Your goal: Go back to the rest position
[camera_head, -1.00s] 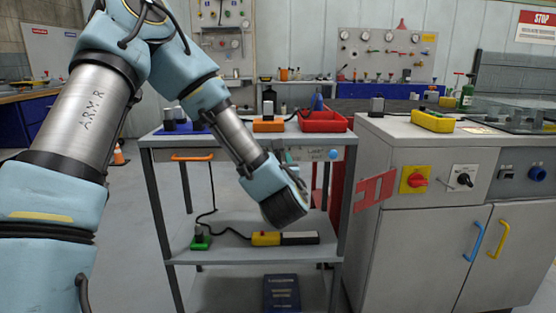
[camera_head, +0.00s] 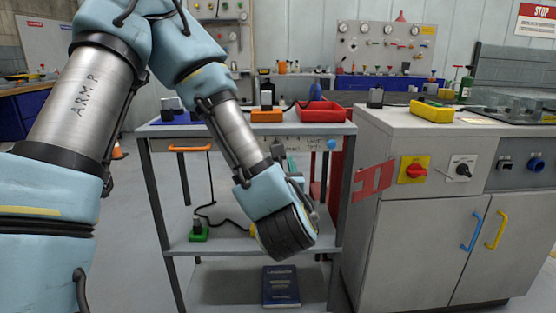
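My arm reaches in from the left and bends down in front of the grey trolley (camera_head: 240,129). Its dark, rounded wrist end (camera_head: 286,234) hangs before the gap between the trolley's top and lower shelf. Grey-teal parts show just behind the wrist, near the trolley's front edge. I cannot make out my gripper's fingers, so I cannot tell whether they are open or shut or hold anything. The wrist hides most of the yellow device on the lower shelf.
A red tray (camera_head: 323,114) and an orange-based device (camera_head: 267,115) stand on the trolley top. A grey cabinet (camera_head: 416,230) with a red switch (camera_head: 413,170) stands right. A red bracket (camera_head: 373,179) juts out between them. A blue book (camera_head: 281,287) lies low down.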

